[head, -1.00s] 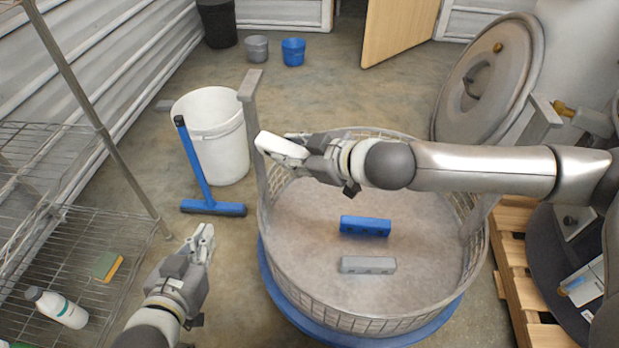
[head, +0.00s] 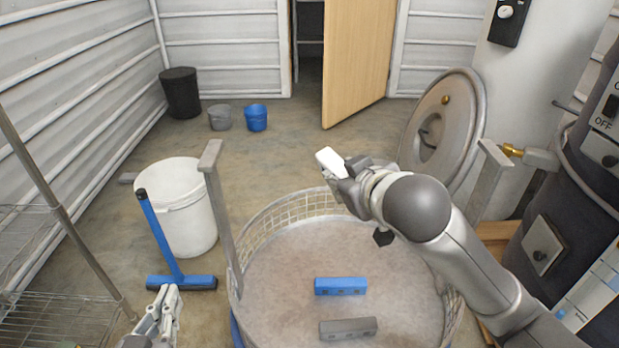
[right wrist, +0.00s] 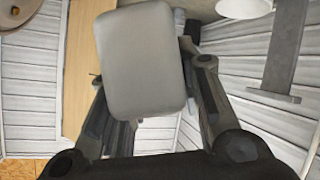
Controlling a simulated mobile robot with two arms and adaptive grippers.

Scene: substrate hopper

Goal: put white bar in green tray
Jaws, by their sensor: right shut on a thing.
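The white bar (head: 329,160) is held in my right gripper (head: 343,177), raised near the far rim of the round hopper in the head view. In the right wrist view the bar (right wrist: 143,60) shows as a pale grey block with rounded corners between the two fingers. My left gripper (head: 161,312) is low at the left, outside the hopper; its fingers look close together, and I cannot tell whether they are open or shut. I see no green tray in either current view.
The hopper (head: 272,217) has a mesh wall; a blue bar (head: 341,286) and a grey bar (head: 347,328) lie inside. A white bucket (head: 190,222) and blue squeegee (head: 181,282) stand left. A wire shelf (head: 40,318) is at the lower left. A round lid (head: 440,125) stands behind, right.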

